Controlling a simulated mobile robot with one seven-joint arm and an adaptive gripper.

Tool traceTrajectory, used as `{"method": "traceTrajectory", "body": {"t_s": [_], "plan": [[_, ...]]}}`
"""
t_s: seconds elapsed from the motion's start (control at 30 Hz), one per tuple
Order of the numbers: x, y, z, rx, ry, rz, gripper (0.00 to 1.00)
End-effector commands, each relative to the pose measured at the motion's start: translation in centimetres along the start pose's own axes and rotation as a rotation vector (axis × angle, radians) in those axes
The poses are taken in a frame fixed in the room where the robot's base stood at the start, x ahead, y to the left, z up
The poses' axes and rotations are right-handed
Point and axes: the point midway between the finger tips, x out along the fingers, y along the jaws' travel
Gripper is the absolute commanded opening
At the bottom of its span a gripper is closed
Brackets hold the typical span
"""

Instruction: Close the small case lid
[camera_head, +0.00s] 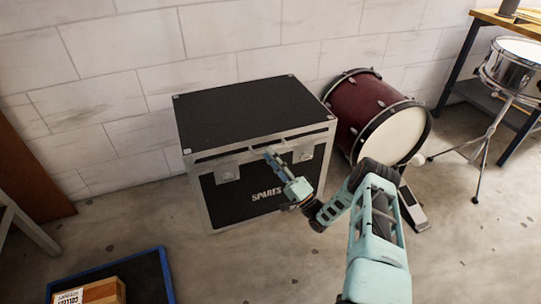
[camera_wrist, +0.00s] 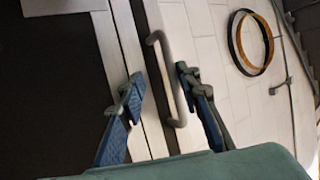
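The case (camera_head: 222,205) is black with metal edges and stands on the floor against the wall. Its lid (camera_head: 250,108) lies flat across the top, with a narrow dark gap along the front under the lid's rim; I cannot tell whether it is fully seated. My gripper (camera_head: 270,153) is at the front of the lid, near its middle. In the wrist view my gripper (camera_wrist: 160,88) is open, its two blue fingers on either side of a metal handle (camera_wrist: 163,75) beside pale metal edging. I cannot tell whether a finger touches it.
A dark red bass drum (camera_head: 370,115) lies on its side right of the case, with a pedal (camera_head: 413,208) in front. A snare on a stand (camera_head: 512,68) is farther right. A blue-edged tray (camera_head: 145,275) with a cardboard box (camera_head: 98,292) is at the lower left.

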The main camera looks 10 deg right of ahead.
Motion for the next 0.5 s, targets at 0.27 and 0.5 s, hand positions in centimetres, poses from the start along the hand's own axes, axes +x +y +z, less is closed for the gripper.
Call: {"method": "traceTrajectory", "body": {"t_s": [0.27,0.5], "plan": [[-5.8,0.3,0.0,0.002,0.004,0.010,0.26],[-10.0,0.1,0.0,0.002,0.004,0.005,0.26]]}}
